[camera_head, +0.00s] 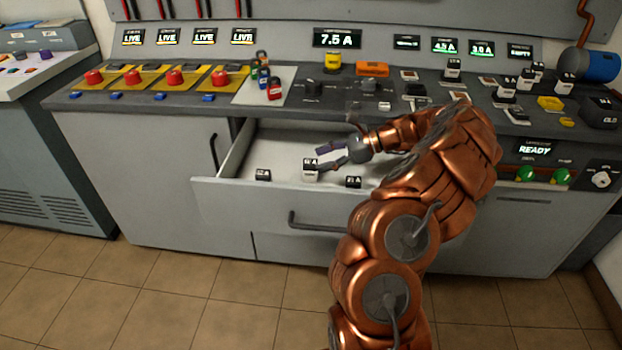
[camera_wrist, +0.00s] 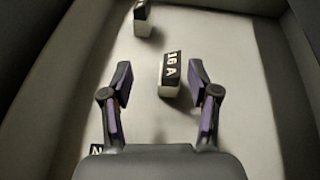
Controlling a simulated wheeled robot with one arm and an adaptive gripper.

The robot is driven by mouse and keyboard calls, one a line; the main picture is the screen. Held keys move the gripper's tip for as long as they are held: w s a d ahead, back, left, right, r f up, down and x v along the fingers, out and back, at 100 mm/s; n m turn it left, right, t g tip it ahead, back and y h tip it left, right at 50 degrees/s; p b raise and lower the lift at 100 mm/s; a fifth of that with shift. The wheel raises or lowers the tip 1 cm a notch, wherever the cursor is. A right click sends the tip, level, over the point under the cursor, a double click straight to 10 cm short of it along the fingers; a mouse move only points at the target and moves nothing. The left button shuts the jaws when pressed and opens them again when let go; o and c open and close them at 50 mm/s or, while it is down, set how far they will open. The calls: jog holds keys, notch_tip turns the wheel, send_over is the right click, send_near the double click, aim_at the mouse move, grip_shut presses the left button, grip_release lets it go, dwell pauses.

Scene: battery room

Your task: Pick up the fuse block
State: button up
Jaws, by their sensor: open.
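Several small fuse blocks lie in the open drawer (camera_head: 222,192). A white block with a black label (camera_head: 310,175) sits in the middle of it. In the wrist view my gripper (camera_wrist: 160,76) is open and empty, with gaps to the block on both sides. The block's lower sides are partly hidden.
A dark block (camera_head: 263,175) lies left in the drawer and another (camera_head: 353,182) lies right, near the front wall. The drawer walls rise around my gripper. The worktop (camera_head: 210,103) above carries switches and more blocks. The tiled floor in front is clear.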

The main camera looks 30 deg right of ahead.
aim_at(310, 168)
jog(key=shift+m+t, duration=0.5)
jog(key=shift+m, duration=0.3)
jog(key=d+f, duration=0.1)
jog(key=d, duration=0.1)
jog(key=d+f, duration=0.1)
jog(key=shift+s+d+f, duration=0.2)
jog(key=shift+s+f, duration=0.1)
jog(key=shift+f, duration=0.05)
jog(key=shift+s+b+x, duration=0.2)
jog(key=shift+b+x, duration=0.35)
jog(key=shift+x, duration=3.25)
jog(key=shift+a+f, duration=0.1)
jog(key=shift+f, duration=0.05)
grip_shut()
